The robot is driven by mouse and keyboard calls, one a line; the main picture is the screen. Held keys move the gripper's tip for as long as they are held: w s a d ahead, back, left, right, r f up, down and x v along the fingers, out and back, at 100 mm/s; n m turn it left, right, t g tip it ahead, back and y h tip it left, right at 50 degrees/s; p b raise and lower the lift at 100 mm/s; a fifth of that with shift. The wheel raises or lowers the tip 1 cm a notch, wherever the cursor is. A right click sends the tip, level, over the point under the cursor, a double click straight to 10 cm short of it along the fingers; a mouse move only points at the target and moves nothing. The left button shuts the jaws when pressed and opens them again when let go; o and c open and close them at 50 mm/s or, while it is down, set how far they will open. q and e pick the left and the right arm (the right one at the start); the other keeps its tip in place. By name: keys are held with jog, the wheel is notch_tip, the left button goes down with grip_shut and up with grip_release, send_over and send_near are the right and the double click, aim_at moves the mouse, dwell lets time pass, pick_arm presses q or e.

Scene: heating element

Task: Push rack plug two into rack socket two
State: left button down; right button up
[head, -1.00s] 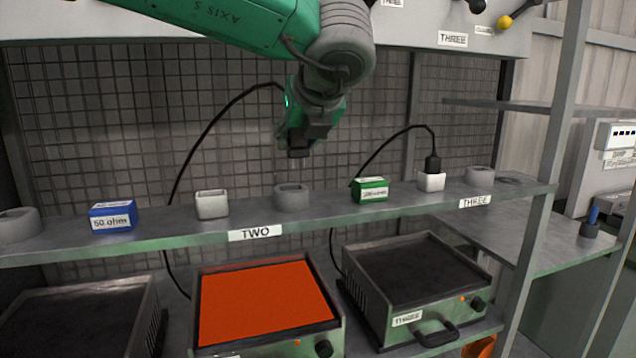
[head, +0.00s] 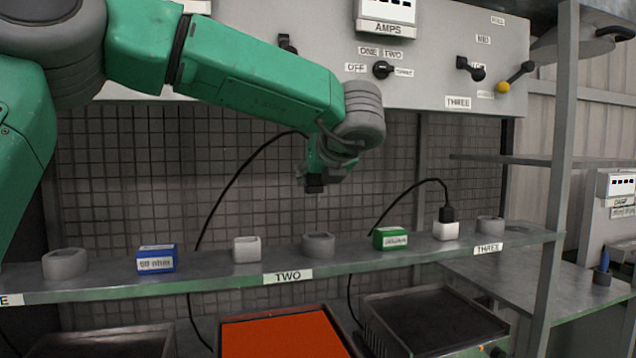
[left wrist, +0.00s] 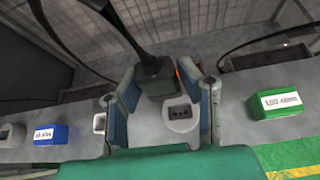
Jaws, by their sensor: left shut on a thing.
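My left gripper (head: 315,183) hangs above the shelf and is shut on a dark plug with a black cable. In the left wrist view, the plug (left wrist: 155,78) sits between the blue-grey fingers (left wrist: 166,103), its cable rising away behind. A round grey socket (head: 318,245) stands on the shelf below the gripper, right of the TWO label (head: 287,277). In the left wrist view, this socket (left wrist: 180,116) shows a dark recess with small holes, beside the plug. In the head view, a gap shows between plug and socket. My right gripper is out of view.
The shelf (head: 210,280) also holds a blue box (head: 156,258), a square white holder (head: 247,249), a green box (head: 390,238) and a plugged white holder (head: 446,230). A mesh wall (head: 240,150) stands behind. An orange-red hot plate (head: 280,338) lies below.

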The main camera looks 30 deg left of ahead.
pick_arm(q)
jog(key=f+b, duration=0.1)
jog(key=d+f+b, duration=0.1)
jog(key=f+b, duration=0.1)
jog(key=f, duration=0.1)
jog(key=shift+w+d+b, duration=0.15)
jog(key=shift+d+b, duration=0.15)
jog(key=shift+a+f+b, duration=0.1)
jog(key=shift+f+b, duration=0.45)
jog(key=shift+f, duration=0.1)
jog(key=shift+a+f, duration=0.3)
jog(key=shift+a, duration=0.25)
jog(key=shift+d+r, duration=0.1)
jog(key=shift+d, duration=0.35)
jog(key=shift+a+b, duration=0.1)
jog(key=shift+b, duration=0.3)
jog(key=shift+a, duration=0.3)
jog(key=shift+d, duration=0.45)
